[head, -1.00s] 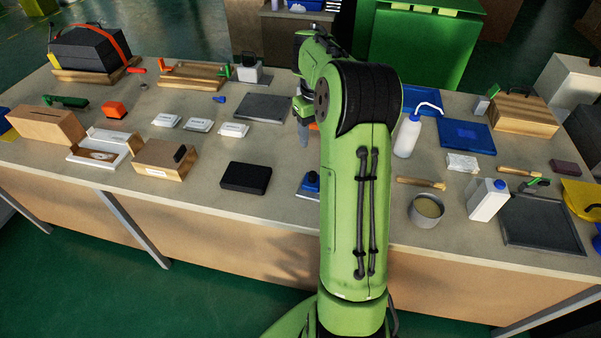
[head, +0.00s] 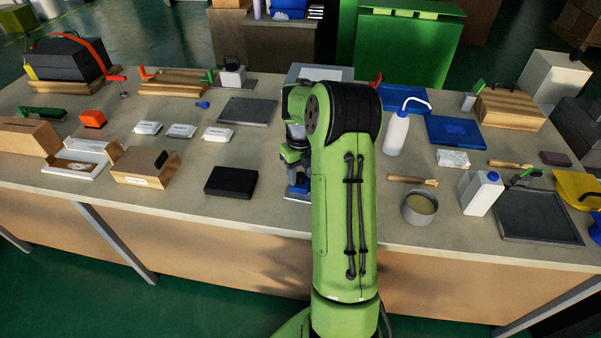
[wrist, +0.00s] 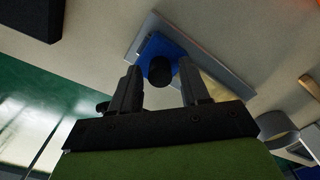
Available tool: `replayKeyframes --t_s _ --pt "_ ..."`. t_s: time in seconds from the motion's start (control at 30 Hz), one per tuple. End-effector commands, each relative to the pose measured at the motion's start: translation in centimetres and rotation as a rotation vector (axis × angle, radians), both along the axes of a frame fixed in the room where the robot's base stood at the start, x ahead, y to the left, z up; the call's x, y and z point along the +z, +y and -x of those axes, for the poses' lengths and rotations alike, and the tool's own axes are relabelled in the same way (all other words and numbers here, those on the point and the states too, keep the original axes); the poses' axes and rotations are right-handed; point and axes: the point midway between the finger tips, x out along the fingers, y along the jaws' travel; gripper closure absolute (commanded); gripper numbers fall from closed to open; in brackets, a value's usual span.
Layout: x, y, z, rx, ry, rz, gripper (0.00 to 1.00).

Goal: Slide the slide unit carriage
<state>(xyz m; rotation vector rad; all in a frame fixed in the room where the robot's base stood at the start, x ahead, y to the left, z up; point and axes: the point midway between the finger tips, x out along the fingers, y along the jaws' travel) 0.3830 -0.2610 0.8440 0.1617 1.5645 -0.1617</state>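The slide unit is a flat grey plate (wrist: 215,92) with a blue carriage (wrist: 158,47) and a round black knob (wrist: 161,70) on it. In the head view the blue carriage (head: 298,188) shows near the front edge of the bench, partly hidden by my arm. My gripper (wrist: 162,76) is open, its two dark fingers apart in the wrist view. The knob appears in the gap between the fingertips, with space on each side. I cannot tell how far the fingertips are above the carriage.
A black box (head: 231,181) lies left of the slide unit. A round tin (head: 419,208), a brush (head: 411,180) and a white squeeze bottle (head: 396,133) stand or lie to the right. A grey mat (head: 247,111) lies behind on the left.

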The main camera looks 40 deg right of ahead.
Motion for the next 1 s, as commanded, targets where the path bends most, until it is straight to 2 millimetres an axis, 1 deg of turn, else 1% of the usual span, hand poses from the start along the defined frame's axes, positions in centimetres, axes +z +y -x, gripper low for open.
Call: replayKeyframes --t_s 0.03,0.2,0.27,0.3,0.53,0.67,0.77,0.87,1.0 --pt "0.0 0.0 0.0 0.000 0.000 0.000 0.63" --pt "0.0 0.0 0.0 0.000 0.000 0.000 0.89" --pt "0.0 0.0 0.0 0.000 0.000 0.000 0.98" --pt "0.0 0.0 0.0 0.000 0.000 0.000 1.00" --pt "0.0 0.0 0.0 0.000 0.000 0.000 1.00" --pt "0.0 -0.4 0.7 -0.001 0.001 0.001 1.00" --pt "0.0 -1.3 1.9 -0.004 0.001 0.002 1.00" --pt "0.0 -2.5 3.8 -0.005 0.001 0.001 1.00" --pt "0.0 -4.4 6.8 -0.007 0.001 0.002 1.00"
